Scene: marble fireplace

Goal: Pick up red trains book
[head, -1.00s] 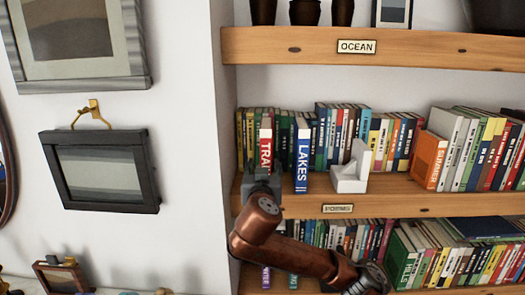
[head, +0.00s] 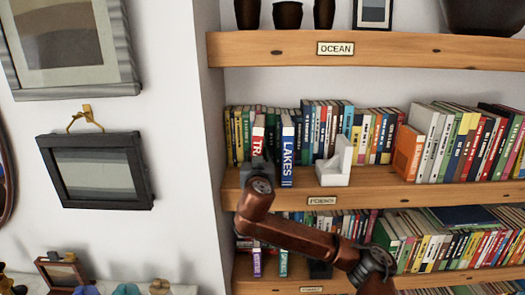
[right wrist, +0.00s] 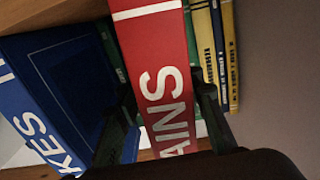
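The red trains book (head: 258,134) stands upright on the middle shelf, its white lettering on the spine. In the right wrist view the red book (right wrist: 155,70) runs between the two dark fingers of my right gripper (right wrist: 168,105). One finger is on each side of the spine, very close to its edges, with a thin gap seeming to show on the right. In the head view my right gripper (head: 258,168) covers the lower part of the spine. The blue LAKES book (head: 288,150) stands just right of it and also shows in the right wrist view (right wrist: 45,110). My left gripper is out of view.
Yellow books (right wrist: 212,50) stand on the other side of the red book. A white bookend (head: 335,165) and more books (head: 410,150) stand to the right. The upper shelf (head: 400,52) and the wall corner at left bound the space.

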